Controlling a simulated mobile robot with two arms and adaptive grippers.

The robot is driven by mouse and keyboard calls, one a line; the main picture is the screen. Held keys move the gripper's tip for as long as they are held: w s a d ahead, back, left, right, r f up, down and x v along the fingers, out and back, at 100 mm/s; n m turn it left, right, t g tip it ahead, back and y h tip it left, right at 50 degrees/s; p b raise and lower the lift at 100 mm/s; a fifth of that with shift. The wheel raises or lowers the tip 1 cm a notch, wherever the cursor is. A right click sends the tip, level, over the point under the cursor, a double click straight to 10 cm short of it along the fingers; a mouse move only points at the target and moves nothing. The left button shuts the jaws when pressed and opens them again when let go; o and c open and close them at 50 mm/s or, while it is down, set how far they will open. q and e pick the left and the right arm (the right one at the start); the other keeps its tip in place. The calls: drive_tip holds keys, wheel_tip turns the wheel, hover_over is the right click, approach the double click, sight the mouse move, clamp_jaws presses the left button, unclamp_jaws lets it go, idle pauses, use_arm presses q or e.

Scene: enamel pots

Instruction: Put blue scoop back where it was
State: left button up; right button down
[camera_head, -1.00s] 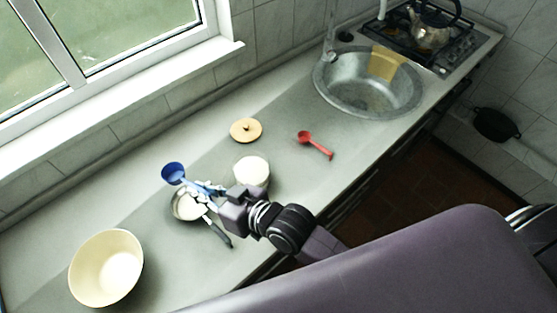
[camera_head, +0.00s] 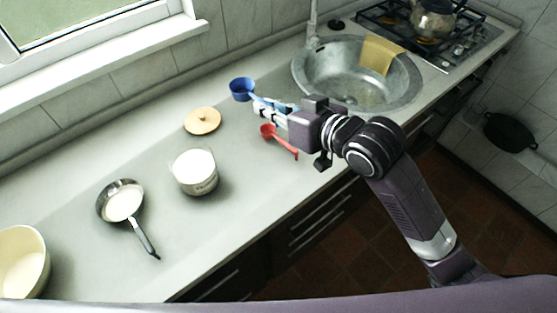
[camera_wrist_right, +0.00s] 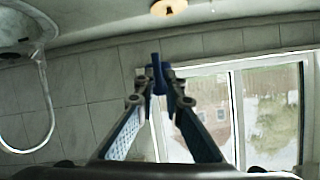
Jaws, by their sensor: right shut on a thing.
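The blue scoop (camera_head: 242,89) is held by its handle in my right gripper (camera_head: 268,108), its round bowl sticking out to the left, above the counter. In the right wrist view the blue scoop (camera_wrist_right: 157,75) shows between the two fingertips (camera_wrist_right: 160,88) of the right gripper, which are shut on it. My left gripper is not in view.
A red scoop (camera_head: 283,142) lies on the counter (camera_head: 130,155) just below the right gripper. A wooden lid (camera_head: 202,121), a container of white contents (camera_head: 194,172), a small pan (camera_head: 121,201) and a cream bowl (camera_head: 22,262) stand to the left. The sink (camera_head: 345,80) is beyond, with a yellow cloth (camera_head: 381,55).

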hover_over(270, 170)
wheel_tip(270, 170, down, 14)
drive_tip(key=shift+f, duration=0.65)
wheel_tip(270, 170, down, 4)
drive_tip(key=shift+r, duration=0.1)
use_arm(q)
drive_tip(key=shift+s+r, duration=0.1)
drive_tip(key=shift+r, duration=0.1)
use_arm(e)
drive_tip(key=c, duration=2)
unclamp_jaws()
drive_tip(key=shift+c, duration=0.2)
